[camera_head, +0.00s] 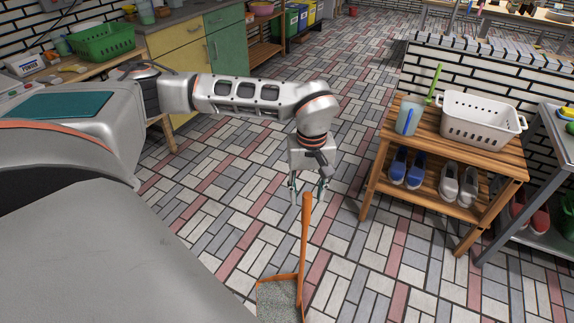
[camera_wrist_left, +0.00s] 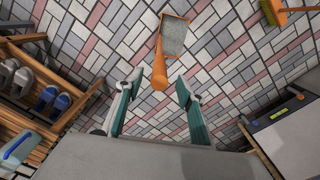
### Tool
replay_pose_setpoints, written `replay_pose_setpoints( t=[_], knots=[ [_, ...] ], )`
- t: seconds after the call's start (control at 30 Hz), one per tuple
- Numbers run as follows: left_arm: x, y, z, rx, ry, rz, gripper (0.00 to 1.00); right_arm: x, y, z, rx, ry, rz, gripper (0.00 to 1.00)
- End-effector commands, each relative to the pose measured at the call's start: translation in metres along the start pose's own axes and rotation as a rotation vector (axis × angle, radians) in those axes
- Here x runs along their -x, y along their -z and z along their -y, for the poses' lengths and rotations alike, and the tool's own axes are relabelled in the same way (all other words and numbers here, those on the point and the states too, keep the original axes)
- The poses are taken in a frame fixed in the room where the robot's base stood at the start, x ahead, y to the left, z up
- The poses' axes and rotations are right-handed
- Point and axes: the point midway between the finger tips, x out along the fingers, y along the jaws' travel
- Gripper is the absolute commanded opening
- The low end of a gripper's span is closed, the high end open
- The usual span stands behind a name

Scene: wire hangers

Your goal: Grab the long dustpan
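The long dustpan has an orange handle (camera_head: 305,235) that stands upright and a grey pan (camera_head: 279,294) on the tiled floor. In the left wrist view its orange handle end (camera_wrist_left: 160,76) points toward the camera, with the grey pan (camera_wrist_left: 174,35) beyond it. My left gripper (camera_head: 308,188) is at the handle's top, pointing down. Its fingers (camera_wrist_left: 159,79) are spread, one on each side of the handle end, with a visible gap on both sides. My right gripper is not in view.
A wooden shelf (camera_head: 420,202) with shoes, a white basket (camera_head: 482,120) and a cup (camera_head: 409,115) stands to the right. Yellow and green cabinets (camera_head: 180,60) stand at the back left. An orange brush (camera_wrist_left: 275,12) shows in the wrist view. The floor around the dustpan is clear.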

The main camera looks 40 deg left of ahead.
Motion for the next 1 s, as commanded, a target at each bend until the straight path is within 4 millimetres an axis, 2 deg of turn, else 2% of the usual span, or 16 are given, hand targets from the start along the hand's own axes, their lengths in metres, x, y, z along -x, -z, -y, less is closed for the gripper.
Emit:
replay_pose_setpoints(
  t=[0.03,0.13,0.4,0.43,0.57,1.0],
  knots=[
    [-0.012,-0.001,0.0,0.0,0.005,0.006,0.38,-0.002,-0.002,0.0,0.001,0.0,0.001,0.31],
    [-0.025,-0.001,0.0,0.0,0.003,0.004,0.38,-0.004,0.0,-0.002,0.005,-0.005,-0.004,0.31],
    [-0.028,0.0,-0.001,0.0,0.0,0.001,0.38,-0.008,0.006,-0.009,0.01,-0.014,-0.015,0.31],
    [-0.028,0.0,-0.001,0.0,0.0,0.001,0.33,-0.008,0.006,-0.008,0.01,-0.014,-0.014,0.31],
    [-0.028,0.0,-0.001,0.0,0.0,0.001,0.0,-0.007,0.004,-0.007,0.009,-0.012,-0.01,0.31],
    [-0.026,0.0,-0.001,0.001,-0.002,0.0,0.0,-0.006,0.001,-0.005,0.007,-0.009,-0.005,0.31]
  ],
)
